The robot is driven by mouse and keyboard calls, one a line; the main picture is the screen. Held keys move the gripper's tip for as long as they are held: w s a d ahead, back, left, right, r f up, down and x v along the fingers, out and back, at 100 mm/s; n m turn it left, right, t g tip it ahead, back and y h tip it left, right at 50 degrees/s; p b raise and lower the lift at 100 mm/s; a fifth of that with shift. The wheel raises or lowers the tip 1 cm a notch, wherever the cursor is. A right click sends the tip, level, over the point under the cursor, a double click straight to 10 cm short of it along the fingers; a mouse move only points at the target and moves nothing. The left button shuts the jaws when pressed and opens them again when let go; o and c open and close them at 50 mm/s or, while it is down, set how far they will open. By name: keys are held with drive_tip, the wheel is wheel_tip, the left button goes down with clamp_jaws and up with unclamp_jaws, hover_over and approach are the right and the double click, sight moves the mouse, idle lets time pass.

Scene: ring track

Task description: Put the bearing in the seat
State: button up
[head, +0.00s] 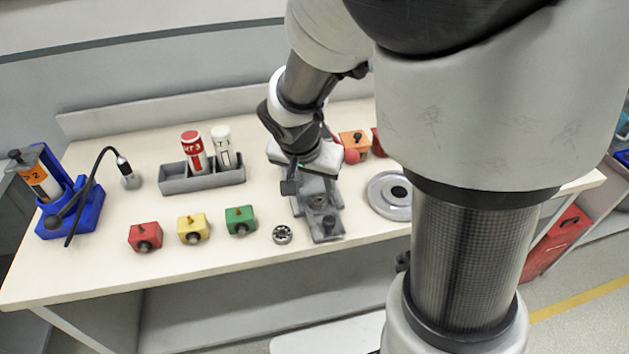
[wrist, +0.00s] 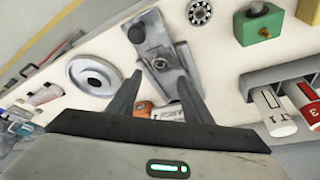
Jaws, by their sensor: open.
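The bearing (head: 282,234) is a small metal ring with balls, lying on the table near its front edge. It also shows at the top of the wrist view (wrist: 200,12). The grey fixture that appears to hold the seat (head: 325,228) stands just right of the bearing. In the head view the fingertips are hard to make out.
Red (head: 145,237), yellow (head: 194,229) and green (head: 240,220) blocks stand left of the bearing. Behind them is a grey holder (head: 178,182) with red and white cylinders. A grey disc (head: 390,207) lies right of the fixture. A blue stand (head: 78,220) is far left.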

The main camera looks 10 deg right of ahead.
drive_tip(key=s+d+r+n+t+y, duration=0.1)
drive_tip(key=s+r+n, duration=0.5)
drive_tip(key=s+r, duration=1)
drive_tip(key=shift+r+n+t+y+p, duration=0.3)
drive_tip(key=shift+r+n+t+y, duration=0.1)
drive_tip(key=shift+y, duration=0.4)
drive_tip(key=shift+d, duration=0.1)
drive_tip(key=shift+c, duration=0.7)
